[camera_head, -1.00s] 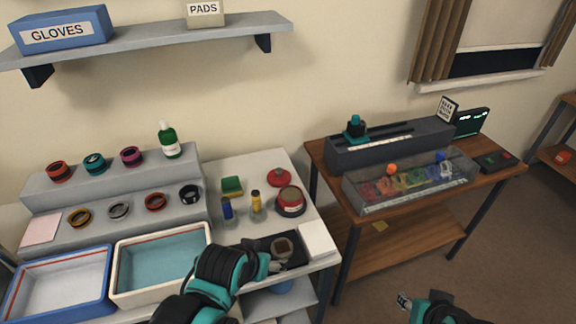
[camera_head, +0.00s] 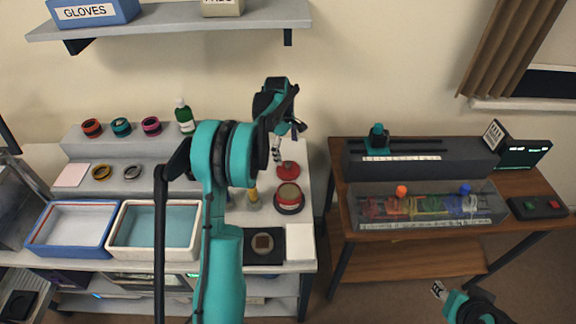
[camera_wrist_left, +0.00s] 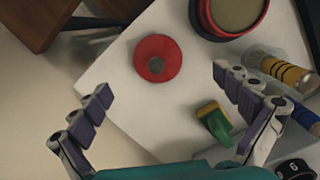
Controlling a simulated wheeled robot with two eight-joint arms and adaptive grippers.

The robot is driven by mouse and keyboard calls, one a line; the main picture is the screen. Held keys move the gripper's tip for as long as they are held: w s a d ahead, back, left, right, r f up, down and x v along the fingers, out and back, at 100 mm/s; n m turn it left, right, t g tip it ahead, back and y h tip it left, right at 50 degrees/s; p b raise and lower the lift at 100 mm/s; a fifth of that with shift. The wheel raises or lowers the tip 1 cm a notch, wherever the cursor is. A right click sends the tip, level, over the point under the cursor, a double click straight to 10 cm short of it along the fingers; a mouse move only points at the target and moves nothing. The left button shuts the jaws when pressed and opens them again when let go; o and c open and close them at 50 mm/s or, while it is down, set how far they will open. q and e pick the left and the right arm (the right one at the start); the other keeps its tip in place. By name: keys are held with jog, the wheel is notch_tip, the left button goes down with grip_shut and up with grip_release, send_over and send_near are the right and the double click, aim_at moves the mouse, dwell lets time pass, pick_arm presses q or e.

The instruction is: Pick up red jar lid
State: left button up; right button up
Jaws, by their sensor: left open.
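The red jar lid (camera_head: 288,170) lies flat on the white table beside the red-rimmed jar (camera_head: 288,198). It is a red disc with a grey knob in the left wrist view (camera_wrist_left: 158,58), where part of the jar (camera_wrist_left: 228,14) shows at the top. My left gripper (camera_head: 277,150) is above the table, just behind and left of the lid in the head view. In the left wrist view its two fingers (camera_wrist_left: 160,92) are spread wide and empty, with the lid ahead between them and apart from both.
A black mat (camera_head: 264,246), a white pad (camera_head: 300,243) and two trays, blue (camera_head: 36,250) and cream (camera_head: 112,253), are in front. A wooden table (camera_head: 345,215) stands right.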

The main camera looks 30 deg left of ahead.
aim_at(288, 163)
pick_arm(q)
jog(key=shift+n, duration=0.5)
jog(key=f, duration=0.2)
jog(key=a+f, duration=0.1)
jog(key=f, duration=0.1)
jog(key=shift+w+a+b, duration=0.1)
jog(key=shift+w+b, duration=0.25)
jog(key=shift+b, duration=0.05)
jog(key=f+b, duration=0.1)
jog(key=f, duration=0.2)
jog(key=d+f+b, duration=0.1)
jog(key=f, duration=0.1)
jog(key=shift+w+f+b, duration=0.3)
jog(key=shift+f, duration=0.05)
jog(key=shift+r, duration=0.15)
jog(key=c, duration=1.2)
